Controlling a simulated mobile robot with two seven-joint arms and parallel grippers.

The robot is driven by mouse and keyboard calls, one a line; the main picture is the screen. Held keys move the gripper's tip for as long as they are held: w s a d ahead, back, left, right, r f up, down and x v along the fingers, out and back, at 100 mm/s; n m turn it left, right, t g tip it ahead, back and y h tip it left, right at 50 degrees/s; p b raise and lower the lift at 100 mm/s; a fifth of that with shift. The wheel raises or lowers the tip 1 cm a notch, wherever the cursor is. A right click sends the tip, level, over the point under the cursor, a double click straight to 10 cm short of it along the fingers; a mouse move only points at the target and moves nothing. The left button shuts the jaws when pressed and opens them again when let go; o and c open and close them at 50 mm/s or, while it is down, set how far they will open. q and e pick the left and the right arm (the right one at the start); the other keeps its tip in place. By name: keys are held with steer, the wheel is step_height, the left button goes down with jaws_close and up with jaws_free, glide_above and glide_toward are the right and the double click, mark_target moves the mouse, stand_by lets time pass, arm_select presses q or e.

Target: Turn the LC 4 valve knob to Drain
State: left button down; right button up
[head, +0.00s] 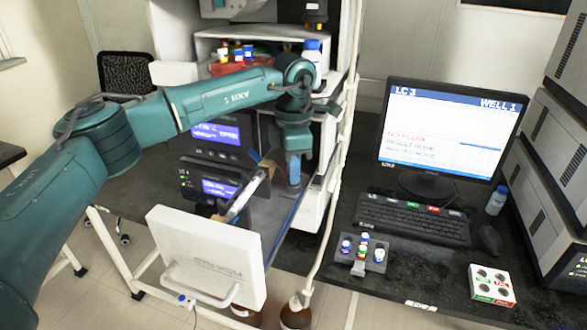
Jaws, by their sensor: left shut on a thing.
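My left arm comes in from the left and its gripper (293,172) points down in front of the lower part of the instrument stack. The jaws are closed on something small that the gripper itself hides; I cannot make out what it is. No valve knob or Drain mark can be read here. Two dark instrument units with lit blue displays, an upper display (216,133) and a lower display (219,189), face me to the left of the gripper. The monitor (452,140) shows "LC 3", "WELL 1" and red "NO FLOW" text. My right gripper is not in view.
A white panel with a handle (205,240) stands out in front of the stack. A shelf holds coloured-cap bottles (235,52). On the right bench are a keyboard (412,218), a vial rack (358,255), a white box (492,284) and a bottle (497,200).

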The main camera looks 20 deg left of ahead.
arm_select(q)
steer(key=shift+r, duration=0.1)
stand_by(0.4)
steer(key=c, duration=1.5)
jaws_free()
steer(key=shift+c, duration=0.2)
